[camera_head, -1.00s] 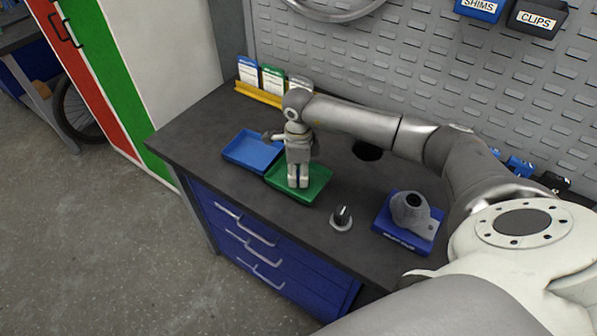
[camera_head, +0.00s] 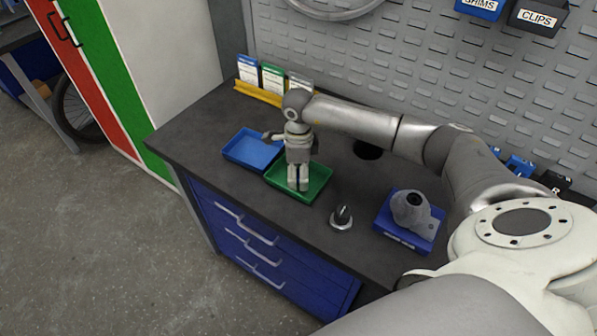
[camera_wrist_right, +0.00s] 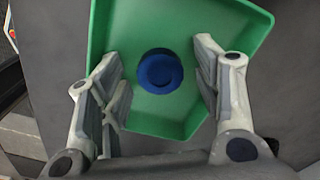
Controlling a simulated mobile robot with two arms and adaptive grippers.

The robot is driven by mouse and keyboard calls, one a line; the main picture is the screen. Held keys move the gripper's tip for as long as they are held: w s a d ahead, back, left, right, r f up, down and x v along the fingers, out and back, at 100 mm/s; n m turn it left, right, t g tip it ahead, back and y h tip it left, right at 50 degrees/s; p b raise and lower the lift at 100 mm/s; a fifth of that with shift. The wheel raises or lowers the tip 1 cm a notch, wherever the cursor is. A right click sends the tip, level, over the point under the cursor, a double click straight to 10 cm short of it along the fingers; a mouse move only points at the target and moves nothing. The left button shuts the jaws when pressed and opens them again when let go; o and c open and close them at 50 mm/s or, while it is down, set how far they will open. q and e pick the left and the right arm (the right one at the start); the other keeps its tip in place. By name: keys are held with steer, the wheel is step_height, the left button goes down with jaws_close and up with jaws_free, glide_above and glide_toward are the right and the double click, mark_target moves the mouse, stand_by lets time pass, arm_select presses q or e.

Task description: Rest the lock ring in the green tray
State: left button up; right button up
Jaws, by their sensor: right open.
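The green tray (camera_head: 318,190) lies on the dark workbench, and it also shows in the right wrist view (camera_wrist_right: 225,25). A round blue piece with a darker middle, which looks like the lock ring (camera_wrist_right: 160,71), is inside the tray's outline in the wrist view. It appears to lie on the tray floor. My right gripper (camera_head: 298,187) points down over the tray. In the wrist view its fingers (camera_wrist_right: 158,57) are spread on either side of the ring, with gaps to it. The head view hides the ring behind the gripper. My left gripper is not in view.
A blue tray (camera_head: 253,152) lies left of the green one. A dark knob-like part on a pale round base (camera_head: 341,218) stands to the right. Beyond it a grey part (camera_head: 414,210) sits on a blue stand (camera_head: 402,236). A yellow card rack (camera_head: 258,94) stands behind.

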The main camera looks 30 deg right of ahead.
step_height(320, 180, up, 12)
stand_by(0.6)
